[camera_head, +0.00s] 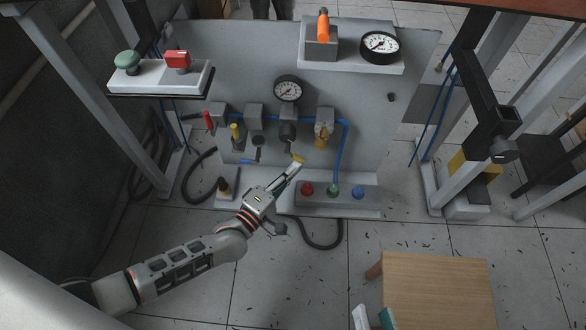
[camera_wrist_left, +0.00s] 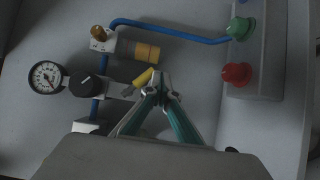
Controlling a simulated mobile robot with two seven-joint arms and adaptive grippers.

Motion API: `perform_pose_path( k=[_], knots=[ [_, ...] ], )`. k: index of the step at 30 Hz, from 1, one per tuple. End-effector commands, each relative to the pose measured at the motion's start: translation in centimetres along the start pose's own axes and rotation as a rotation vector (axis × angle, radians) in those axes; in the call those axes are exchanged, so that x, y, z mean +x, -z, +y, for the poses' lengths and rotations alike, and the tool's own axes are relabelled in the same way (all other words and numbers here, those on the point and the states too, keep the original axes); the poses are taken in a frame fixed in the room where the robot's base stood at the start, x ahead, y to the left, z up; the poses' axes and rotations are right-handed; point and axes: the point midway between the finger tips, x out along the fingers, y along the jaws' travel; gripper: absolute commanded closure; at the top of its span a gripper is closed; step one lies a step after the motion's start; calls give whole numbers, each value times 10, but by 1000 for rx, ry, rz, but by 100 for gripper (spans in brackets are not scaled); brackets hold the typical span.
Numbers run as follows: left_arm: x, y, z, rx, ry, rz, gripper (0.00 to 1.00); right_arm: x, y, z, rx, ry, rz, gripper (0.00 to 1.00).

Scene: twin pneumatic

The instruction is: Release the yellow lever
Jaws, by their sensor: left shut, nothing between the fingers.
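The yellow lever (camera_head: 298,160) shows as a small yellow grip on the panel's lower front, right at my left gripper's tips. In the left wrist view the yellow grip (camera_wrist_left: 143,77) with a grey stem lies just left of the fingertips, touching or very near; I cannot tell which. My left gripper (camera_head: 293,167) is shut with nothing between its fingers. Its green-lined fingers (camera_wrist_left: 160,92) meet at the tips. My right gripper (camera_head: 375,318) shows only its fingertips at the bottom edge of the head view, and they stand apart.
A gauge (camera_head: 288,89), valve blocks and a blue hose line the panel. A second yellow handle (camera_head: 234,132) and a red handle (camera_head: 208,120) are to the left. A box with red, green and blue buttons (camera_head: 332,191) sits at right. A wooden stool (camera_head: 436,290) stands in front.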

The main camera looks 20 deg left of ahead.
Motion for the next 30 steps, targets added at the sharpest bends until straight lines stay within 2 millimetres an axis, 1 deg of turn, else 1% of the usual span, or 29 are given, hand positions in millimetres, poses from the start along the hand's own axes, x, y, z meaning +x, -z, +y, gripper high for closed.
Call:
perform_pose_path(
  k=[4, 8, 15, 21, 25, 30],
  knots=[
    [-3, 0, 0, 0, 0, 0, 100, -1, -2, 0, -6, 4, -6, 73],
    [-18, 0, -2, 0, 3, -1, 100, -1, -2, 0, -4, 3, -5, 73],
    [-67, 0, -1, 0, 4, -1, 100, -1, -1, 0, -3, 3, -3, 73],
    [-101, 0, -1, 0, 2, 0, 100, 0, -1, 0, -2, 2, -2, 73],
    [-114, 0, 0, 1, 1, 0, 100, 0, -1, 0, -2, 2, -2, 73],
    [-120, 0, 0, 0, -1, 0, 100, 0, -1, 0, -2, 2, -2, 73]
  ],
)
